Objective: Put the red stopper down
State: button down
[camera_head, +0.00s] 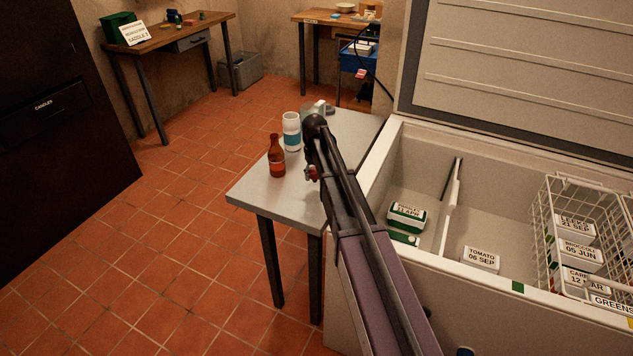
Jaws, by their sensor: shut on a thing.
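My gripper (312,173) is at the lower left of my arm's wrist, over the small grey table (255,185). It is shut on the red stopper (311,171), of which only a small red patch shows. My arm hides much of the gripper, and I cannot tell whether the stopper touches the tabletop. A white jar (291,133) with a blue band stands behind the bottle. A pale, glassy thing (309,109) is partly hidden behind my wrist.
An open chest freezer (385,165) stands right of the table, with labelled boxes and a wire basket (548,195) inside. Bare tabletop shows at the front left. A wooden bench (160,43) and a dark cabinet (60,120) stand farther left.

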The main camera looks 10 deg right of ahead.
jog(key=shift+f+b, duration=0.7)
jog(key=shift+f, duration=0.3)
jog(key=shift+f, duration=0.15)
jog(key=shift+c, duration=0.6)
grip_release()
notch_tip(320, 180, up, 12)
jog(key=p, duration=1.2)
jog(key=s+m, duration=0.1)
jog(key=s, duration=2.8)
jog(key=shift+d+m, duration=0.25)
jog(key=shift+m, duration=0.15)
